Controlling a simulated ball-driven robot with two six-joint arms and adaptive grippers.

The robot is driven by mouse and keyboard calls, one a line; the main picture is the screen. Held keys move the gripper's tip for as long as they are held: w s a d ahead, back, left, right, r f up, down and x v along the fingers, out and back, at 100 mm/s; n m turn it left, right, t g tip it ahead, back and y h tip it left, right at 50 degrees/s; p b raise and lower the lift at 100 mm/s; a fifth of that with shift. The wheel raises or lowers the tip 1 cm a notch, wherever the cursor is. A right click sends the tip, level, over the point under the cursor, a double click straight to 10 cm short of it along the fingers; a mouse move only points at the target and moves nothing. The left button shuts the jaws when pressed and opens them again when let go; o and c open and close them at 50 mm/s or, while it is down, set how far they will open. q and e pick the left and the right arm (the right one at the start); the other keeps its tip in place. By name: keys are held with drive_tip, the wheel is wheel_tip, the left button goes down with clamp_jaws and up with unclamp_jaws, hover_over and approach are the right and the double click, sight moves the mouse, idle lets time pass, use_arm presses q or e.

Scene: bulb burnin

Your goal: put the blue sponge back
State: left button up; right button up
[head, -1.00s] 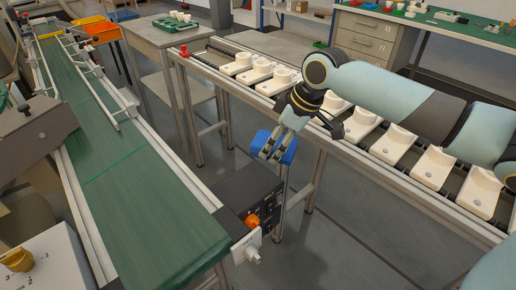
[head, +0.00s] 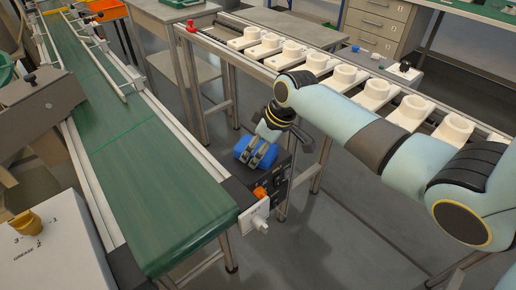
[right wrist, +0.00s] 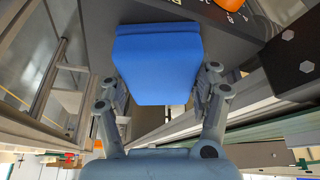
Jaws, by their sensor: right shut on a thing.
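The blue sponge (head: 242,148) is between the fingers of my right gripper (head: 258,160) in the head view. It is at the black control box (head: 281,178) at the near end of the green conveyor. In the right wrist view the sponge (right wrist: 157,60) shows its broad blue face, with a finger of the right gripper (right wrist: 160,92) shut against each side. Its far end overlaps the dark top of the box (right wrist: 100,22); I cannot tell whether it touches. My left gripper is not in view.
The green conveyor (head: 150,170) runs along the left of the box. An orange knob (head: 261,192) and a white switch block (head: 254,215) are on its near side. A rail with several white holders (head: 376,94) stands behind my right arm. Open floor (head: 340,240) lies at front right.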

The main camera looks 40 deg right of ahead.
drive_tip(key=o, duration=1.2)
drive_tip(key=shift+f, duration=0.1)
drive_tip(key=shift+c, duration=0.2)
